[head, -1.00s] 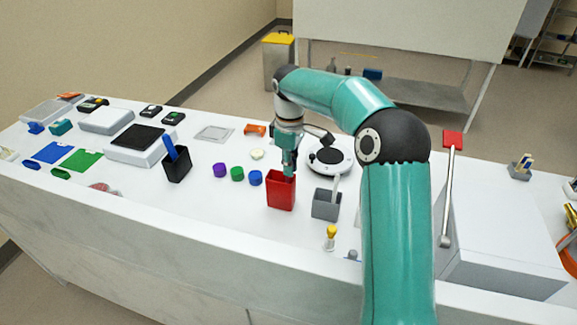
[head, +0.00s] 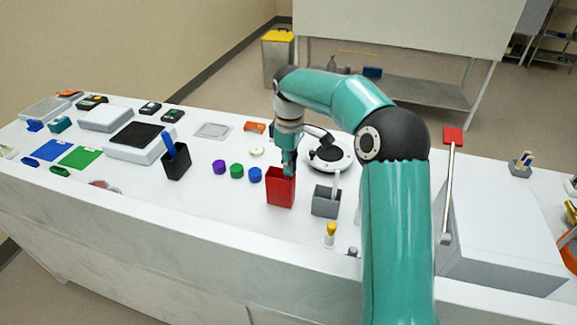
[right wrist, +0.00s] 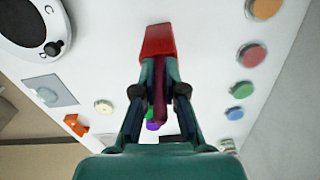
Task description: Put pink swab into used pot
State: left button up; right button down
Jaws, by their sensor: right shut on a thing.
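The red pot (head: 281,190) stands upright on the white bench, taken to be the used pot. My right gripper (head: 289,170) points down at its mouth. In the right wrist view the gripper (right wrist: 160,72) is shut on a dark pink stick (right wrist: 160,98), seemingly the pink swab. The red pot (right wrist: 158,40) shows just beyond the fingertips. The swab's lower end is hidden, and I cannot tell how far it sits inside the pot. My left gripper is not in view.
A grey pot (head: 325,206) with a white stick stands close right of the red pot. Purple, green and blue caps (head: 255,174) are to its left. A round white device (head: 330,156) is behind. A black pot (head: 177,165) with a blue item stands further left.

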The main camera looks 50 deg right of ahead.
jog(key=c, duration=1.2)
grip_release()
jog(key=shift+w+r+p, duration=0.15)
jog(key=shift+r+p, duration=2.55)
jog(key=shift+r, duration=1.85)
